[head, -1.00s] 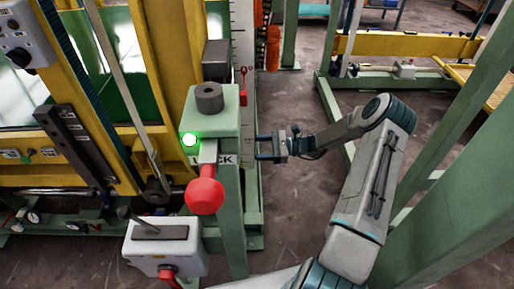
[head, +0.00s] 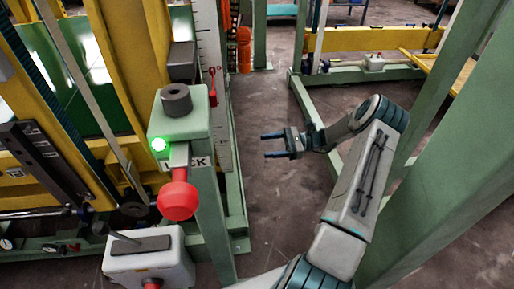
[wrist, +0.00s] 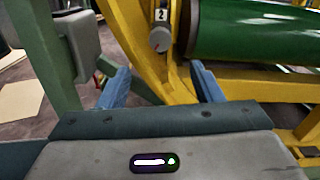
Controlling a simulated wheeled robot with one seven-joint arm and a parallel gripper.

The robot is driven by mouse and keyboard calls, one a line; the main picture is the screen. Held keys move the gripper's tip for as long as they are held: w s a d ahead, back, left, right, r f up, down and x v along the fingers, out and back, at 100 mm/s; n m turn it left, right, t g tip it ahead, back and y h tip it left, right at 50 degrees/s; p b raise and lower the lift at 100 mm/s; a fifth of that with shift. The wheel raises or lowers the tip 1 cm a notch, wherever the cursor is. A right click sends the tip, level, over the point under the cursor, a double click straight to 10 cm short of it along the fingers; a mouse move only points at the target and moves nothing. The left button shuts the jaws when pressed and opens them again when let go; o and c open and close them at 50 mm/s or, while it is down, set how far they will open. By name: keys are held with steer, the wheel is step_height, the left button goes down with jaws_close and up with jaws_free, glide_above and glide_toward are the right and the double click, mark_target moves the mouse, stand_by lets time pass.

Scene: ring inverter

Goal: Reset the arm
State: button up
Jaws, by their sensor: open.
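My gripper (head: 268,145) is open and empty in the head view, with its two blue fingers pointing left. It hangs in free air to the right of the green lock post (head: 210,215), apart from it. The post carries a red knob (head: 178,200), a lit green lamp (head: 158,144) and a dark ring (head: 176,99) on its top. In the wrist view the fingers of my gripper (wrist: 160,85) stand wide apart with nothing between them close by. Beyond them is a grey round knob (wrist: 160,39) under a tag marked 2.
A yellow frame (head: 115,75) fills the left. A grey box with a handle (head: 150,262) stands at the lower left. A large green post (head: 430,200) rises on the right, close to my arm. A green roller (wrist: 250,30) shows in the wrist view. Floor between is clear.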

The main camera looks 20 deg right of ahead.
steer(key=shift+s+d, duration=0.1)
steer(key=shift+d, duration=0.4)
steer(key=shift+a, duration=0.1)
steer(key=s+a+r+n+g+h+p, duration=0.2)
steer(key=s+a+r+n+g+h, duration=0.1)
steer(key=s+a+r+n+h, duration=0.25)
steer(key=s+a+r+n+g+h+p, duration=0.2)
steer(key=s+a+r+n+g+h, duration=0.15)
steer(key=a+r, duration=0.4)
steer(key=s+a+r+n+t+h+p, duration=0.1)
steer(key=s+r+n+t+h+p, duration=0.2)
steer(key=s+r, duration=1.2)
steer(key=shift+s+r+n+t+h+p, duration=0.15)
steer(key=shift+s+n+t+h+p, duration=0.25)
steer(key=shift+s+n+t+h, duration=1.7)
steer(key=w+n+g+h, duration=0.1)
steer(key=w+n, duration=0.1)
steer(key=shift+w, duration=0.3)
